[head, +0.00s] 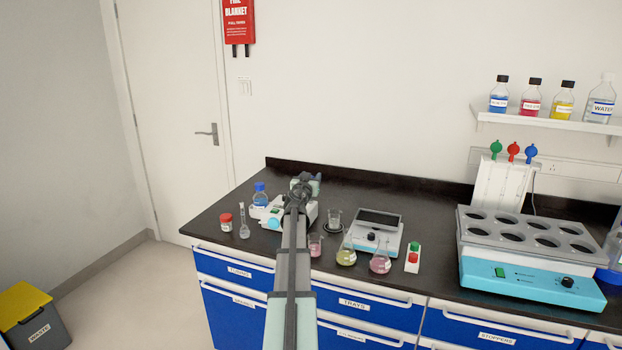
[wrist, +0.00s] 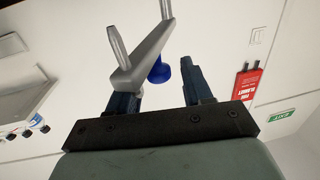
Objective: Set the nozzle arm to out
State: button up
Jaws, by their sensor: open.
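A light grey angled arm with a pale rod, which looks like the nozzle arm (wrist: 145,62), shows close up in the wrist view. A blue knob-like part (wrist: 159,71) sits beside its lower edge. My gripper (wrist: 168,78) is open. The grey arm crosses in front of its left finger, and the blue part shows between the two fingers. Contact cannot be told. In the head view my gripper (head: 305,182) is over a white and teal device (head: 272,219) at the bench's left end. My arm hides much of this device, and the nozzle arm cannot be made out there.
A blue-capped bottle (head: 260,193), a red-lidded jar (head: 226,221) and a slim flask (head: 243,222) stand left of the device. A beaker (head: 335,218), several flasks and a balance (head: 377,234) stand to the right. A multi-well bath (head: 530,250) is at far right.

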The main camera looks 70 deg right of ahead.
jog(key=s+a, duration=0.1)
jog(key=a, duration=1.1)
jog(key=shift+s+a, duration=0.4)
jog(key=shift+c, duration=0.5)
